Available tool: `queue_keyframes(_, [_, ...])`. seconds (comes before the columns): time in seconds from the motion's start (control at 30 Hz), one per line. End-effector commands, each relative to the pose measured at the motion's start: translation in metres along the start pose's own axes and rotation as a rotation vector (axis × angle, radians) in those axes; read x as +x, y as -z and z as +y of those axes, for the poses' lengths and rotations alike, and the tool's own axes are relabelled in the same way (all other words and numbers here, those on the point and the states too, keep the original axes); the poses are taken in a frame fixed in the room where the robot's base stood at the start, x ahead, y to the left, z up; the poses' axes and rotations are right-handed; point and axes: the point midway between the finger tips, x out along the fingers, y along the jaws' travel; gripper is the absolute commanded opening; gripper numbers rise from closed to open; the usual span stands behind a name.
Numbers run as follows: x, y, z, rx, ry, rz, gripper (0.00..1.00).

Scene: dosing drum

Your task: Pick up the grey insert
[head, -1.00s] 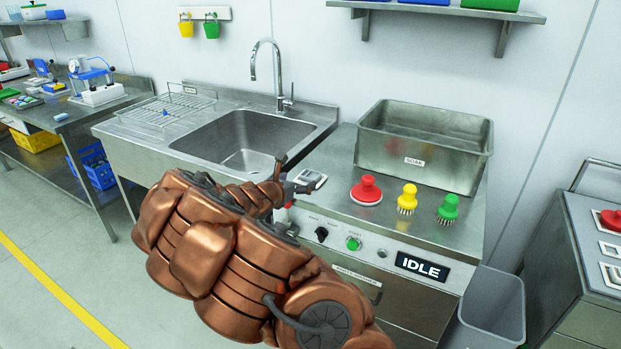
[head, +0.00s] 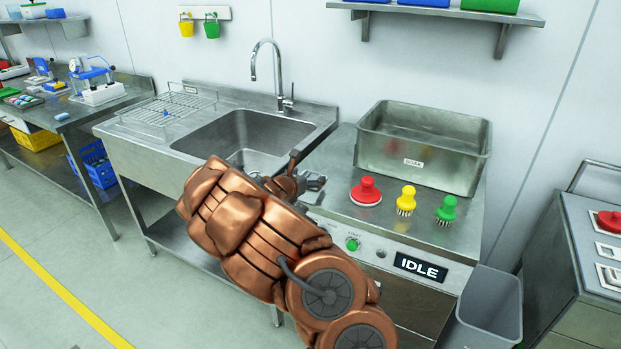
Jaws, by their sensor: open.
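My gripper (head: 298,174) is mostly hidden behind my copper-coloured arm, at the left edge of the steel counter beside the sink. A dark finger part points up there, and the jaws are open. A small pale grey piece (head: 316,182) shows just right of the gripper on the counter. It may be the grey insert, but it is partly covered and too small to tell. I cannot tell whether the gripper touches it.
Right of the gripper stand a red scrubber (head: 367,191), a yellow brush (head: 406,200) and a green brush (head: 446,210). Behind them is the steel SOAK tub (head: 420,165). The sink (head: 240,135) with its tall tap (head: 278,70) lies behind left. The IDLE panel (head: 421,267) is on the counter front.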

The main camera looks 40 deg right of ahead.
Motion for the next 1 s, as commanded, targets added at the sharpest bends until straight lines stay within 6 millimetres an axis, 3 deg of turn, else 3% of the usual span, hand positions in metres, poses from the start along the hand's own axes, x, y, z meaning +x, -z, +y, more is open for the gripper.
queue_keyframes(0.07, [-0.0001, 0.0001, -0.0001, 0.0, 0.0, 0.0, 0.88])
queue_keyframes(0.63, [-0.0004, 0.0, 0.0, 0.0, 0.0, 0.0, 0.29])
queue_keyframes(1.0, [-0.0018, -0.0048, 0.0002, 0.001, 0.0, -0.001, 0.28])
